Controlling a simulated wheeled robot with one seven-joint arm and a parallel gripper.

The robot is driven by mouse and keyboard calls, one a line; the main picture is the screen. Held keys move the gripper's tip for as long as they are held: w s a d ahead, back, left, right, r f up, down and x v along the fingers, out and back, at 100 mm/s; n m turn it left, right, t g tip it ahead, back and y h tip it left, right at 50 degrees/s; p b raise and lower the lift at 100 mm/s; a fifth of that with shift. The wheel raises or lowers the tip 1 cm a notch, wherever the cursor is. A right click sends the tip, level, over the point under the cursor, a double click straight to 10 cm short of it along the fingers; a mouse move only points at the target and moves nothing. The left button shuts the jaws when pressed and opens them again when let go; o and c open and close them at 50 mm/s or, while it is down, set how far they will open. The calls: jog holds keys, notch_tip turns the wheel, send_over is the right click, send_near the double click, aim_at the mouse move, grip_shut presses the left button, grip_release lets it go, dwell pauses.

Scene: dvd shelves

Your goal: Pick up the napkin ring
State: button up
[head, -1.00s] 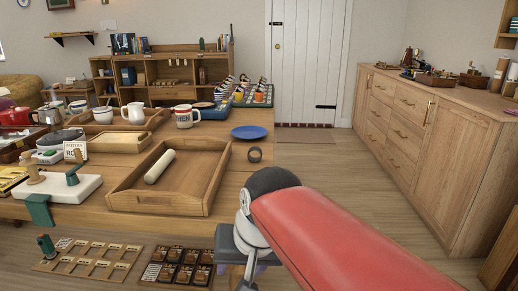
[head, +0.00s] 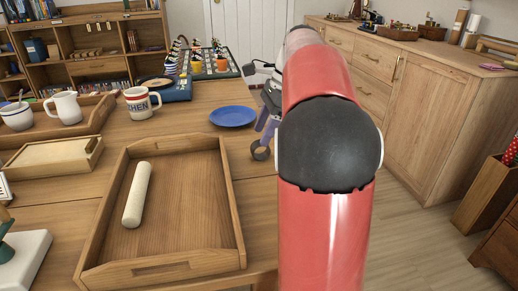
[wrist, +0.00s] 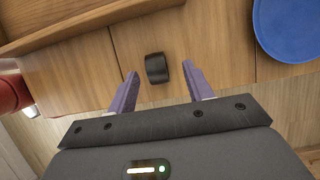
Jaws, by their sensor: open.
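The napkin ring (wrist: 156,68) is a small dark band on the wooden table. In the wrist view it lies just ahead of and between the two purple fingertips of my gripper (wrist: 158,88), which are spread apart with nothing held. In the head view the ring (head: 260,150) shows at the table's right edge, beside my gripper (head: 268,128). The red arm hides part of the gripper there.
A blue plate (head: 233,115) lies close to the ring. A wooden tray (head: 224,195) with a pale roll (head: 137,195) in it stands at the left. A mug (head: 139,103) is behind the tray. A cabinet (head: 432,135) stands across the floor at the right.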

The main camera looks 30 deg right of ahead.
aim_at(254, 145)
jog(key=x, duration=0.3)
jog(key=a+x, duration=0.1)
jog(key=x, duration=0.1)
jog(key=shift+s+b, duration=0.2)
jog(key=shift+b, duration=0.2)
jog(key=shift+c, duration=0.3)
jog(key=c, duration=1)
